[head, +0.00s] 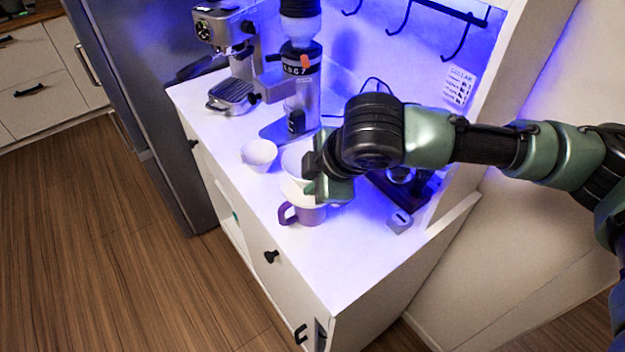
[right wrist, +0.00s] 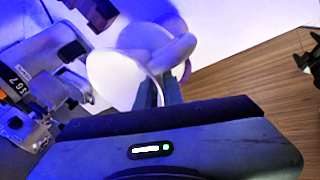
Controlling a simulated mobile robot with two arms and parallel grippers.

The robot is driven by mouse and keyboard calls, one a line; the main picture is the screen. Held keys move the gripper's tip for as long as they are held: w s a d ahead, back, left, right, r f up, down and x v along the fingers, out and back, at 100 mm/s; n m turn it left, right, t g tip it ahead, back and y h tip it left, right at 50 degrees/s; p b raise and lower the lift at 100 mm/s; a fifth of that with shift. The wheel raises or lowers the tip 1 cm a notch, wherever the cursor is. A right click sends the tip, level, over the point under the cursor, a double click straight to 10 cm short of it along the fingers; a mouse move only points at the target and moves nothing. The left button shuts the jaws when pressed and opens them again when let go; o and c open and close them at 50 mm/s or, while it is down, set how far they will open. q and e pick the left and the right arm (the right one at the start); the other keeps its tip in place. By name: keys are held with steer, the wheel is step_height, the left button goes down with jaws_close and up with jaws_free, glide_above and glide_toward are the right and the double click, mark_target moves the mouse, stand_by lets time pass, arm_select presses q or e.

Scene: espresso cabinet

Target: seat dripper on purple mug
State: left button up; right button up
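The purple mug (head: 307,214) stands upright near the counter's front edge in the head view, its handle to the left. The white dripper (head: 296,162) is directly above it, partly hidden by my right gripper (head: 314,178). The dripper's pale base is at the mug's mouth; I cannot tell whether they touch. In the right wrist view, the white dripper (right wrist: 114,78) is at my right fingers (right wrist: 160,92), which look closed on its edge. My left gripper is out of view.
A white cup (head: 258,153) stands to the left on the white counter (head: 330,262). The grinder (head: 300,75) and espresso machine (head: 235,60) stand behind. A small grey block (head: 399,221) lies to the right. The counter's front area is clear.

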steer(key=o, duration=0.4)
steer(key=shift+o, duration=0.2)
steer(key=b+v, duration=0.1)
steer(key=v, duration=0.7)
steer(key=shift+f, duration=0.15)
